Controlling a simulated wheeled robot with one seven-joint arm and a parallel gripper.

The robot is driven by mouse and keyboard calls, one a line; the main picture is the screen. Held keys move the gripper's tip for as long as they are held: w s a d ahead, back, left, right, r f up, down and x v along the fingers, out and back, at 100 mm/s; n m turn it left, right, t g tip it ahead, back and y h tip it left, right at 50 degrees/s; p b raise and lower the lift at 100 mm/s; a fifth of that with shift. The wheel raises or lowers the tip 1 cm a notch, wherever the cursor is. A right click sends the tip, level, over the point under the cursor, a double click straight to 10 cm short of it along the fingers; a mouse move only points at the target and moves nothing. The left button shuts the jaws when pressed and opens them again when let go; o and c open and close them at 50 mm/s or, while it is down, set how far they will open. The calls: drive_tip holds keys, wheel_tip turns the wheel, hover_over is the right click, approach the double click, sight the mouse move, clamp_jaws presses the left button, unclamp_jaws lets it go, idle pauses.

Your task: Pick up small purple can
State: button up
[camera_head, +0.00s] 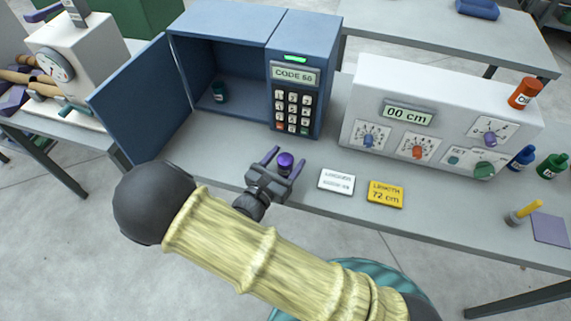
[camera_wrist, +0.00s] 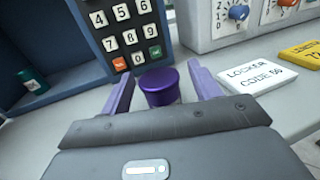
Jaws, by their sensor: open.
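The small purple can (camera_head: 285,163) stands upright on the grey table in front of the blue locker. My gripper (camera_head: 284,160) is open around the can, with one finger on each side. The fingers do not look closed on it. The can's lower part is hidden by the gripper body in the wrist view.
The blue locker (camera_head: 217,32) has its door open, with a small teal can (camera_head: 219,92) inside. A white card (camera_head: 337,181) and a yellow card (camera_head: 385,194) lie right of my gripper. A white control box (camera_head: 362,92) stands behind them.

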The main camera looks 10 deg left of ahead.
sight(285, 159)
drive_tip(key=c, duration=1.1)
wheel_tip(285, 159, up, 10)
idle(0.6)
